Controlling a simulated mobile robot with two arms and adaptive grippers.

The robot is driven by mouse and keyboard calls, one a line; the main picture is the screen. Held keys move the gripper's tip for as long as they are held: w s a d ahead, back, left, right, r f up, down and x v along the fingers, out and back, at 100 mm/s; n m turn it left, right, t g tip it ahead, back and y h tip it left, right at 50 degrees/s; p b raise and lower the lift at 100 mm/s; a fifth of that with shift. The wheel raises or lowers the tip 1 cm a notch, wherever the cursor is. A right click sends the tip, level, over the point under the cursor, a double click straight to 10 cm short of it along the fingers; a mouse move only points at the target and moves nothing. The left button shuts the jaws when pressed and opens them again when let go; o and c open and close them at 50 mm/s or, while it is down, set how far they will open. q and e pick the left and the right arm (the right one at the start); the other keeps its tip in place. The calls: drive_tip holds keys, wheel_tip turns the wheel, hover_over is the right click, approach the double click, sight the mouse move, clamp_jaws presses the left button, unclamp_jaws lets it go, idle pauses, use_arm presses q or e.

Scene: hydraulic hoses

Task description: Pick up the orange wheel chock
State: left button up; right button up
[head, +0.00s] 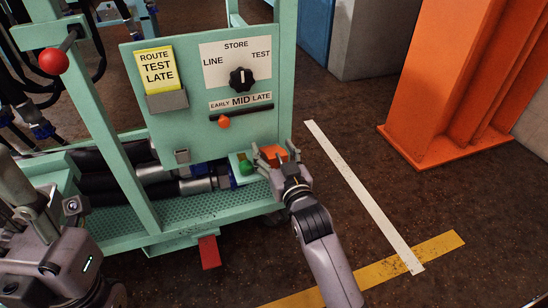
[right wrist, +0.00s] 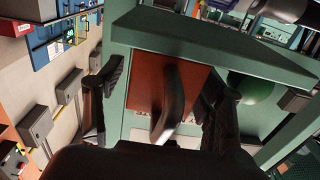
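The orange wheel chock (head: 272,153) is a small orange block at the lower right corner of the green cart. In the right wrist view the chock (right wrist: 145,80) shows an orange-brown face with a dark curved handle (right wrist: 174,100) standing toward the camera. My right gripper (head: 270,156) is at the chock. In the right wrist view its dark fingers (right wrist: 160,105) are spread, one on each side of the chock and handle, with a visible gap on the left. Firm contact on the right cannot be told. Part of my left arm (head: 70,240) shows at lower left; its fingers are not clear.
The green cart (head: 135,110) carries a panel with a dial (head: 241,79) and an orange-knobbed slider (head: 223,122). A green ball (head: 246,168) sits just left of the chock. Black hoses (head: 110,180) lie on the cart. An orange column (head: 440,90) stands right; floor between is clear.

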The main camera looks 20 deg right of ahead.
drive_tip(key=c, duration=1.3)
drive_tip(key=shift+c, duration=0.2)
drive_tip(key=shift+r, duration=0.1)
